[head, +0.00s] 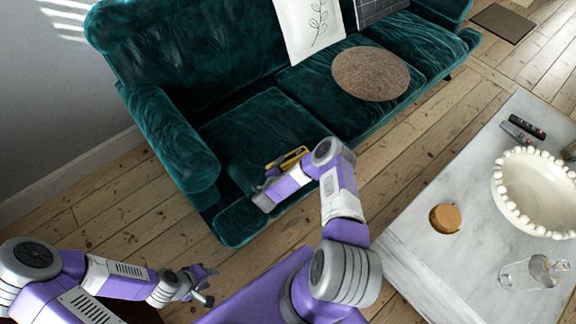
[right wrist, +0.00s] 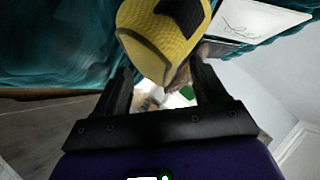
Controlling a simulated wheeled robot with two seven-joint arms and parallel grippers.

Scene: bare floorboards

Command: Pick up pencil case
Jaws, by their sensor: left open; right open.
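The pencil case (head: 288,158) is yellow with a dark patch and sits at the front of the green sofa's near seat cushion. My right arm partly covers it in the head view. In the right wrist view the pencil case (right wrist: 158,42) fills the top middle, its lower end at the fingertips. My right gripper (head: 270,174) is open right at the case, with its fingers (right wrist: 161,78) either side of the case's lower end; I cannot tell whether they touch it. My left gripper (head: 208,284) is open and empty, low over the floor, away from the sofa.
The green sofa (head: 240,130) holds a round brown cushion (head: 371,74) and a white leaf-print pillow (head: 312,28). A marble table (head: 420,260) at right carries a beaded bowl (head: 535,190), a cork-coloured round item (head: 445,218), a glass jar (head: 532,273) and remotes (head: 520,130). Floorboards lie between.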

